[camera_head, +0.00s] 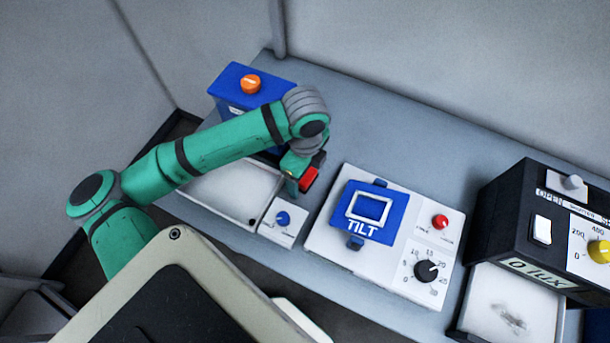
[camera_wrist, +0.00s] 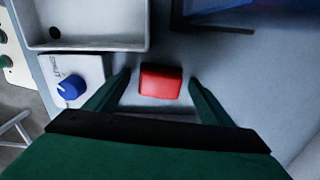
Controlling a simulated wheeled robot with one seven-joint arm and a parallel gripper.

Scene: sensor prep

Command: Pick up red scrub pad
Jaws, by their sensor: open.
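The red scrub pad (camera_wrist: 161,82) is a small red block. In the wrist view it lies on the grey surface between my two fingers, with a gap on each side. My gripper (camera_wrist: 158,78) is open around it, not closed on it. In the head view my gripper (camera_head: 297,176) reaches down over the bench. The red pad (camera_head: 309,179) shows beside it there, partly covered by the gripper. How far the fingertips are above the surface is hard to tell.
A white tray (camera_wrist: 92,44) and a box with a blue knob (camera_wrist: 70,88) stand left of the pad. In the head view a white panel marked TILT (camera_head: 323,228) is to the right. A black instrument (camera_head: 497,232) stands far right. The back of the bench (camera_head: 400,135) is clear.

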